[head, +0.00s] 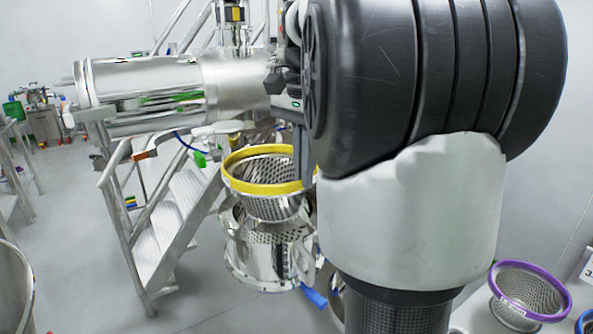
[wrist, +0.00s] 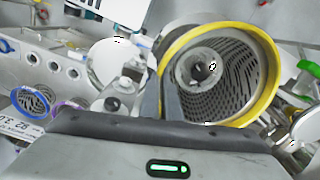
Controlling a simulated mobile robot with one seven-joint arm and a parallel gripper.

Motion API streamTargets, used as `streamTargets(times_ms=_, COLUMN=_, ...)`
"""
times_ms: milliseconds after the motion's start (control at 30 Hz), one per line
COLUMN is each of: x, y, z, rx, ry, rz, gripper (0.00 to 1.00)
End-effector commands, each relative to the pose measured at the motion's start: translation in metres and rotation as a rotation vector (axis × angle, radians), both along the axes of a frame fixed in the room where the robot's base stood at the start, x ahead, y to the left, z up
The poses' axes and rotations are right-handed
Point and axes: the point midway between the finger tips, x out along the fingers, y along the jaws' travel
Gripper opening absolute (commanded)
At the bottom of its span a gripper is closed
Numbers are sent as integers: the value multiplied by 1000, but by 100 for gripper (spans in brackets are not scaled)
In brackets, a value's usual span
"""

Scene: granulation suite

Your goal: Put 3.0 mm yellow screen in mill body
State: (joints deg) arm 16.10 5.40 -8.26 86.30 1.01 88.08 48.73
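The yellow screen (head: 258,187) is a perforated metal cone with a yellow rim. In the head view it is roughly upright, just above the open top of the shiny steel mill body (head: 258,262). I cannot tell whether its lower end is inside or touching. My gripper (head: 304,165) is at the right side of the rim, largely hidden by my arm. In the wrist view the fingers of my gripper (wrist: 168,98) are close together on the left of the yellow screen (wrist: 262,50) and appear shut on its rim. A round metal hub shows through its bottom opening.
A purple-rimmed screen (head: 525,294) stands at the lower right, with a blue-rimmed one beside it, seen in the wrist view (wrist: 32,101). A large horizontal steel cylinder (head: 150,90) is above left of the mill. Metal stairs (head: 180,215) stand behind left.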

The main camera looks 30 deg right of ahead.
Motion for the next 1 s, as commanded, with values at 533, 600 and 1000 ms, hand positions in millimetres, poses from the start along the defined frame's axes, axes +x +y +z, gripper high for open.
streamTargets(times_ms=533, x=0, y=0, z=-46, rx=-1, ry=-1, rz=1, gripper=0)
streamTargets(times_ms=600, x=0, y=0, z=-52, rx=0, ry=-1, rz=1, gripper=0)
streamTargets(times_ms=1000, x=0, y=0, z=-81, rx=0, ry=-1, rz=1, gripper=0)
